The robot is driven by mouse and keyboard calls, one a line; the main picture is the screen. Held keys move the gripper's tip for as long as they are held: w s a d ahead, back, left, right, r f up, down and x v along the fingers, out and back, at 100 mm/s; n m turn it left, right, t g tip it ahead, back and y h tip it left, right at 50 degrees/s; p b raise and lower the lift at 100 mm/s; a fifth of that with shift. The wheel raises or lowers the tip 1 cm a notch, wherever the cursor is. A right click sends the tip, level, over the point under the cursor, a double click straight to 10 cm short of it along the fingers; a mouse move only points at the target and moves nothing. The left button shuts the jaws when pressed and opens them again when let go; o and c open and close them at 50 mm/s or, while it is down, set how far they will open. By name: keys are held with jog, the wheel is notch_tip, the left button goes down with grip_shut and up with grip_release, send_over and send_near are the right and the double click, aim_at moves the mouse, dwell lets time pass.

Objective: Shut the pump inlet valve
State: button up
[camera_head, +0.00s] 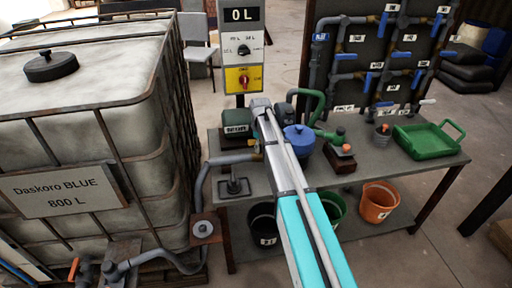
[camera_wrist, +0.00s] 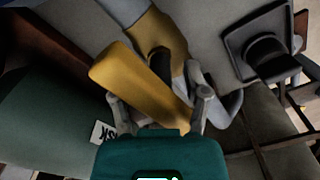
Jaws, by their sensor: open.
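A yellow valve lever (camera_wrist: 138,82) lies slantwise across the middle of the wrist view, on a brass valve body (camera_wrist: 150,35) in a grey pipe. My gripper (camera_wrist: 162,98) is open, with one finger on each side of the lever's near part. I cannot tell if either finger touches it. A green labelled box (camera_wrist: 45,120), probably the pump, is beside the lever at left; its label is partly cut off by my gripper. In the head view the green box (camera_head: 237,122) stands on the bench's left end, and my arm hides most of the valve.
A caged white tank (camera_head: 80,125) stands close at left. The bench (camera_head: 375,160) holds a blue-lidded pot (camera_head: 299,138), a green tray (camera_head: 425,143) and small fittings. A control post (camera_head: 243,60) reads "0 L". A pipe board (camera_head: 375,65) rises behind. Buckets, one orange (camera_head: 379,203), sit below.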

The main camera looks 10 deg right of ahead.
grip_shut()
jog(key=shift+a, duration=0.5)
jog(key=shift+s+d+f, duration=0.1)
jog(key=shift+d, duration=0.4)
jog(key=shift+s+d+m, duration=0.1)
jog(key=shift+d+m, duration=0.15)
jog(key=shift+m, duration=0.85)
jog(key=m, duration=0.4)
jog(key=shift+a, duration=0.1)
jog(key=m, duration=0.3)
jog(key=shift+w+m, duration=0.25)
jog(key=shift+m, duration=0.15)
jog(key=m, duration=0.3)
jog(key=shift+m, duration=2.5)
